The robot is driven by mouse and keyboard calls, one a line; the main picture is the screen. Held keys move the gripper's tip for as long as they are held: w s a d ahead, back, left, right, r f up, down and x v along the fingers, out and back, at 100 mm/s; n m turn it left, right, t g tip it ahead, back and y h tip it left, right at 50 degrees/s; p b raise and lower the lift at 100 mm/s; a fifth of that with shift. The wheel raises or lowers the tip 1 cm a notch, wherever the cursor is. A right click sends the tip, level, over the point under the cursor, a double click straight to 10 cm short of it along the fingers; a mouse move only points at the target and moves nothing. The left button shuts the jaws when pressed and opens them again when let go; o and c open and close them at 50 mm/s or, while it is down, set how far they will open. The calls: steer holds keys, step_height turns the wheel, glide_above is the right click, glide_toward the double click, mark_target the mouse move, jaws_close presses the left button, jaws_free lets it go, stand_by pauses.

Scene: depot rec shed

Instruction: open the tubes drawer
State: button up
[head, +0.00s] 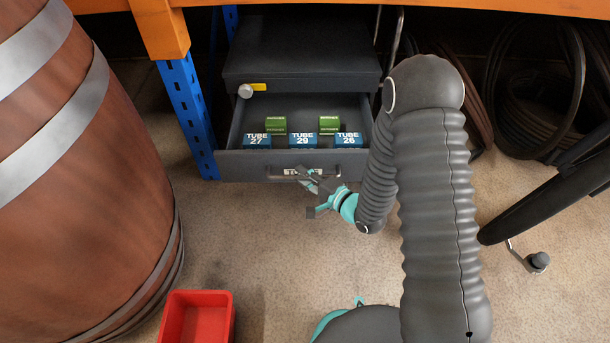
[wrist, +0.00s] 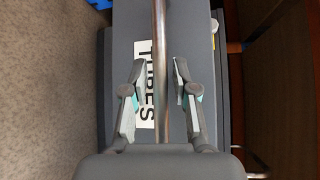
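The tubes drawer (head: 237,166) stands pulled out from a dark grey cabinet (head: 300,62) under the orange bench. Its front label is partly covered in the head view; the wrist view shows the word TUBES on the label (wrist: 145,85). The drawer handle is a metal bar (wrist: 160,45). My gripper (head: 308,180) is at the drawer front. In the wrist view my gripper (wrist: 160,75) has one finger on each side of the bar, with a gap visible on both sides. It looks open around the bar.
Inside the drawer are blue boxes (head: 303,141) marked TUBE and two green boxes (head: 276,125). A knob with a yellow tag (head: 258,87) is above. A barrel (head: 95,190) stands left, a blue post (head: 187,115) beside the cabinet, a red bin (head: 197,318) in front.

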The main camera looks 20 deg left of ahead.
steer(key=shift+d, duration=0.1)
steer(key=shift+d+r, duration=0.1)
steer(key=shift+d, duration=0.15)
steer(key=v, duration=1.1)
steer(key=shift+s, duration=0.2)
steer(key=shift+d, duration=0.1)
